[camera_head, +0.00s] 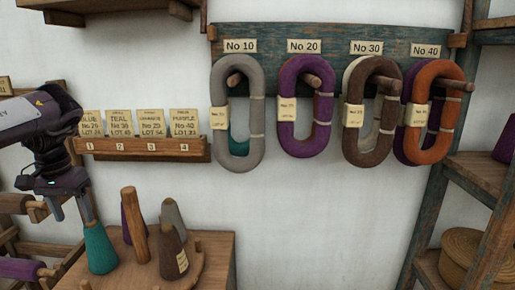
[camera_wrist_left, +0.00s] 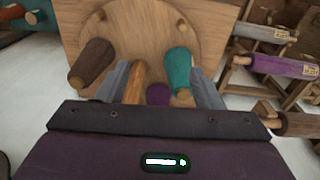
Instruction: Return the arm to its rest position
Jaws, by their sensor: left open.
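My left gripper (camera_head: 72,212) comes in from the left, pointing down, its two fingers apart. It also shows in the left wrist view (camera_wrist_left: 160,78), with nothing clearly held. The teal cone (camera_head: 101,250) stands upright on the round wooden board (camera_head: 203,262). One fingertip overlaps the top of the teal cone in the head view; I cannot tell whether they touch. In the wrist view the teal cone (camera_wrist_left: 178,66) lies near the right finger and the wooden post (camera_wrist_left: 135,80) near the left finger. My right gripper is not in view.
A card rack (camera_head: 140,148) and yarn hanks on pegs line the wall. Shelves (camera_head: 480,170) stand right; a rack with spools (camera_head: 20,268) stands left.

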